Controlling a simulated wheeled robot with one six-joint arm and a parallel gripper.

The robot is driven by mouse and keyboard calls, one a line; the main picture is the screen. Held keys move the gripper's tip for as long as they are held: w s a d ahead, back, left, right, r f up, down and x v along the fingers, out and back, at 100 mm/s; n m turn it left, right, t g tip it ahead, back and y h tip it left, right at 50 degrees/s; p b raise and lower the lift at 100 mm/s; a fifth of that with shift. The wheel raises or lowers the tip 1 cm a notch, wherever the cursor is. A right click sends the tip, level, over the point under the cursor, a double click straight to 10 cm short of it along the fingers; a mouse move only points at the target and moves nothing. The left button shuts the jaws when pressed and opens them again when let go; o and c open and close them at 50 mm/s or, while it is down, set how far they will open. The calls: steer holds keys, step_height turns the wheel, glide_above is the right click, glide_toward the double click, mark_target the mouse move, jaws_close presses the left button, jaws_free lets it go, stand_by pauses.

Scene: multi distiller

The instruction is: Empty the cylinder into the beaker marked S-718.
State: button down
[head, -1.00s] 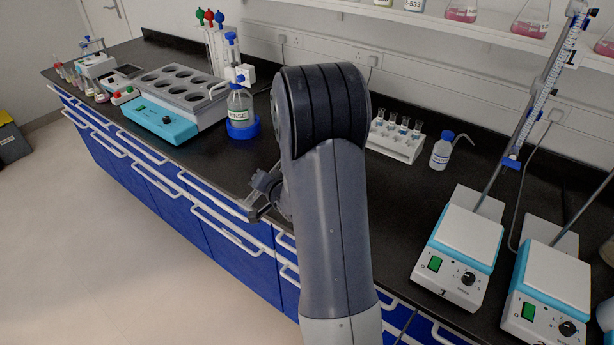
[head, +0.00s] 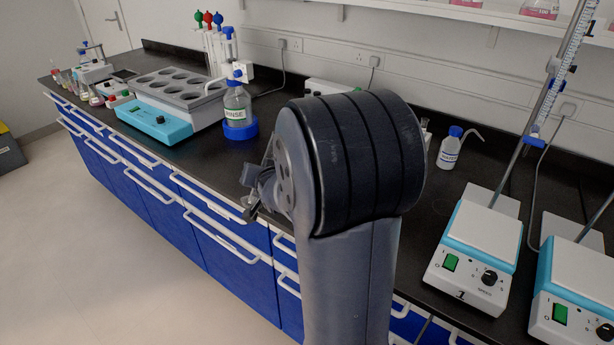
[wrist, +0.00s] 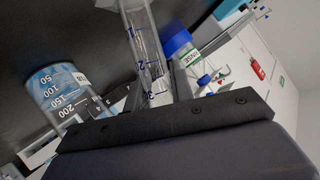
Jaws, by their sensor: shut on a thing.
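My gripper (head: 258,190) is over the bench's front edge in the head view, partly hidden by my own arm. It is shut on the clear graduated cylinder (wrist: 145,45), which shows blue marks in the wrist view and looks tilted there. Its contents are hard to tell. A clear beaker (wrist: 58,90) with white graduations and a small white label is left of the cylinder in the wrist view, apart from it. I cannot make out the beaker in the head view.
A RINSE bottle (head: 237,106) in a blue ring stands behind my gripper, beside a block with round wells (head: 180,88). A wash bottle (head: 450,148) and hotplate stirrers (head: 480,250) stand to the right. The dark bench (head: 200,155) has free room left of my gripper.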

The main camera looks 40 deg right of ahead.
steer(key=shift+h+b, duration=0.3)
steer(key=shift+b, duration=0.35)
steer(key=shift+f+b, duration=0.1)
steer(key=shift+b, duration=0.4)
steer(key=n+p, duration=0.1)
steer(key=p, duration=0.2)
steer(key=shift+w+r, duration=0.1)
steer(key=shift+r, duration=0.3)
steer(key=p, duration=0.3)
steer(key=shift+h, duration=0.3)
steer(key=shift+d+f+n+h+p, duration=0.1)
steer(key=shift+f+n+h+p, duration=0.2)
steer(key=shift+n+p, duration=0.3)
steer(key=shift+d+f+n+h+p, duration=0.15)
steer(key=shift+n+h+p, duration=0.25)
steer(key=shift+p, duration=0.25)
